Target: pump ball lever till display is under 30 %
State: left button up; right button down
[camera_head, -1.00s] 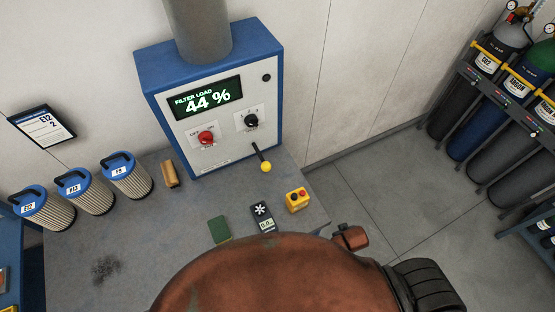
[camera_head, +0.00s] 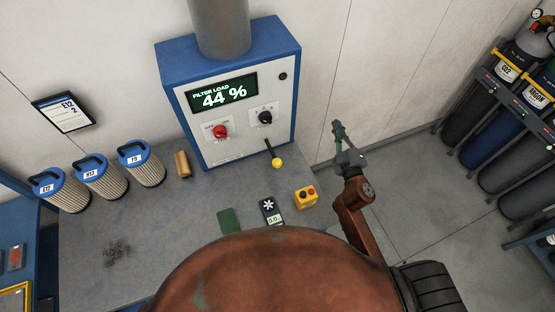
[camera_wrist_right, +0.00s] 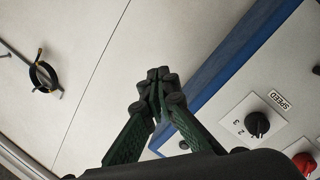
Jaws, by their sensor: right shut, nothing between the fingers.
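The ball lever (camera_head: 277,162) has a yellow ball on a black rod and slants down from the lower right front of the blue and white filter unit (camera_head: 240,146). The display (camera_head: 223,93) reads "FILTER LOAD 44 %". My right gripper (camera_head: 337,126) is shut and empty, right of the unit and apart from the lever. In the right wrist view its closed fingertips (camera_wrist_right: 158,76) are in front of the wall beside the unit's blue edge (camera_wrist_right: 225,75). The yellow ball is not visible in that view. My left gripper is not in view.
The unit has a red knob (camera_head: 220,132) and a black speed knob (camera_head: 265,117). A yellow button box (camera_head: 306,197), a handheld meter (camera_head: 271,212) and a green pad (camera_head: 231,221) lie on the bench. Filter cartridges (camera_head: 103,180) stand left. Gas cylinders (camera_head: 490,130) stand right.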

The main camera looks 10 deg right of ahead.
jog(key=a+r+n+g+y, duration=0.1)
jog(key=a+r+n+y, duration=1.25)
jog(key=a, duration=0.45)
jog(key=s+a+f+n+g+y+p, duration=0.1)
jog(key=s+a+f+n+g, duration=0.15)
jog(key=a+n+g, duration=0.55)
jog(key=n+g+h+p, duration=0.1)
jog(key=n+g+h, duration=0.2)
jog(key=n+h, duration=0.35)
send_over(279, 161)
notch_tip(279, 161, down, 11)
jog(key=m, duration=0.1)
jog(key=shift+f+h, duration=0.15)
jog(key=shift+h, duration=0.15)
jog(key=shift+f, duration=0.1)
notch_tip(279, 161, down, 7)
jog(key=b, duration=0.5)
jog(key=shift+f, duration=0.2)
jog(key=shift+f+b, duration=0.55)
jog(key=shift+f, duration=0.1)
